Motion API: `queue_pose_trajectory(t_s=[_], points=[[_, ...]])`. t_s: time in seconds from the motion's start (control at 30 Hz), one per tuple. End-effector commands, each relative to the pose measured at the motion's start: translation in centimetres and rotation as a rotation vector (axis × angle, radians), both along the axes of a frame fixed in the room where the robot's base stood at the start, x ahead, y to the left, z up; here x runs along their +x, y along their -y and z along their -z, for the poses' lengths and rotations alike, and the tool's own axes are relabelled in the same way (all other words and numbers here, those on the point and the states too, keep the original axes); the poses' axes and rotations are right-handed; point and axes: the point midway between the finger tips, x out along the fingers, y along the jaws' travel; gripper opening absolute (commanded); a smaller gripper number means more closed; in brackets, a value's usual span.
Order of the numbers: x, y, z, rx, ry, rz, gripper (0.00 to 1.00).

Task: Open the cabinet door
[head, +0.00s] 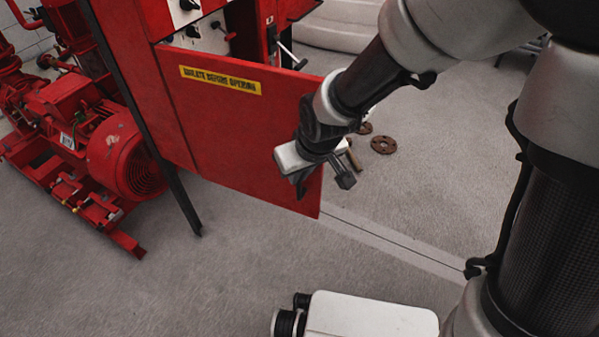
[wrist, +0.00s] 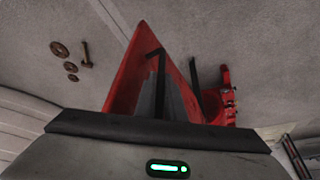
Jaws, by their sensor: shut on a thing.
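The red cabinet door (head: 235,130) with a yellow warning label (head: 220,79) stands swung out from the red cabinet (head: 130,25), leaving the inside partly in view at the top. My gripper (head: 322,178) is at the door's right, free edge and is shut on it. The exact grip is partly hidden by my wrist, and I see no separate handle. In the wrist view the door (wrist: 124,75) shows as a narrow red panel beyond the gripper body, with a dark finger (wrist: 156,75) against it.
A red motor and pump (head: 115,150) stand left of the cabinet on the floor. A dark cabinet leg (head: 180,200) stands near the door. Rusty flanges (head: 384,145) lie on the floor beyond the door.

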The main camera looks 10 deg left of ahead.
Motion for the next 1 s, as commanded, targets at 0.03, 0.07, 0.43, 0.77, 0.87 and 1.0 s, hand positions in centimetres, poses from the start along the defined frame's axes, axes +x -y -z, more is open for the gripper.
queue_pose_trajectory(t_s=[0.03,0.07,0.43,0.77,0.87,1.0], points=[[0.2,-0.4,-0.3,0.006,0.01,-0.007,0.0],[0.2,-0.4,-0.3,0.006,0.01,-0.007,0.0],[0.1,-0.1,-0.1,0.003,0.004,-0.002,0.28],[-1.0,0.9,-4.3,0.003,0.007,0.001,0.28],[-1.7,1.5,-6.7,0.003,0.008,0.0,0.28],[-2.7,2.3,-9.9,0.003,0.01,0.001,0.28]])
